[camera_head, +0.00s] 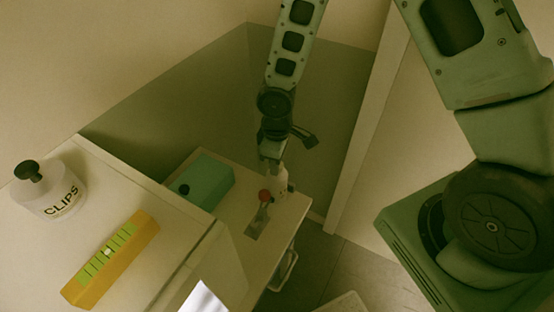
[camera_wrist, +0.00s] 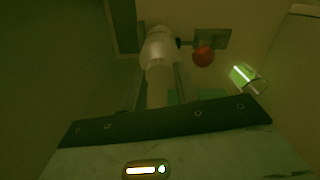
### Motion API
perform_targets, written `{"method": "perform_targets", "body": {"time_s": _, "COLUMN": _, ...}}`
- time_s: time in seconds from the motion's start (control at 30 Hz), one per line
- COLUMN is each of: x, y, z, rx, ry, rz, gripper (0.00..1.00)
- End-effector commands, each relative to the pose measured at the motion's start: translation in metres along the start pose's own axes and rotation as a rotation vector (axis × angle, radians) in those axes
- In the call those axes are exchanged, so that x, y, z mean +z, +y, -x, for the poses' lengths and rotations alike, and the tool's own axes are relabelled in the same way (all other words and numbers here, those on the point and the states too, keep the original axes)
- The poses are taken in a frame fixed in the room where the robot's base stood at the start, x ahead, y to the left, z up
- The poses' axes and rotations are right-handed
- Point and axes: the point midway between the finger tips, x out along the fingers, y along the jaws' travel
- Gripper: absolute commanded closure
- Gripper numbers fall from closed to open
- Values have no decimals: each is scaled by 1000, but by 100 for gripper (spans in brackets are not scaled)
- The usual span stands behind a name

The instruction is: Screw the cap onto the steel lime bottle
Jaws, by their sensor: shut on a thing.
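My gripper (camera_head: 272,158) points down over the low cabinet top in the head view. In the wrist view its fingers (camera_wrist: 161,92) are shut on a pale, narrow cylindrical piece (camera_wrist: 158,82). Beyond that piece is a wider whitish, bottle-like body (camera_wrist: 160,46). A pale bottle-like shape (camera_head: 281,180) also shows just below my gripper in the head view. The dim picture does not tell whether the held piece is a cap or a bottle's neck. I cannot make out a steel bottle with a lime mark for certain.
A red knob (camera_head: 264,196) stands above a grey plate (camera_head: 257,223), close to my gripper. A green box (camera_head: 207,182) stands left of it. A higher cabinet top at left holds a CLIPS jar (camera_head: 50,190) and a yellow block (camera_head: 112,258). A small bright-green-marked object (camera_wrist: 247,77) shows at right.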

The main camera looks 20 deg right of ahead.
Motion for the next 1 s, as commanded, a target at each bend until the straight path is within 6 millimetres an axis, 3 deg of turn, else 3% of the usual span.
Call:
{"method": "perform_targets", "body": {"time_s": 0.37, "x": -1, "y": 0, "z": -2, "rx": 2, "ry": 2, "rz": -87, "gripper": 93}}
{"method": "perform_targets", "body": {"time_s": 0.77, "x": -1, "y": 0, "z": -3, "rx": 2, "ry": 3, "rz": -667, "gripper": 93}}
{"method": "perform_targets", "body": {"time_s": 1.0, "x": -1, "y": -1, "z": -1, "rx": 2, "ry": 1, "rz": -1187, "gripper": 93}}
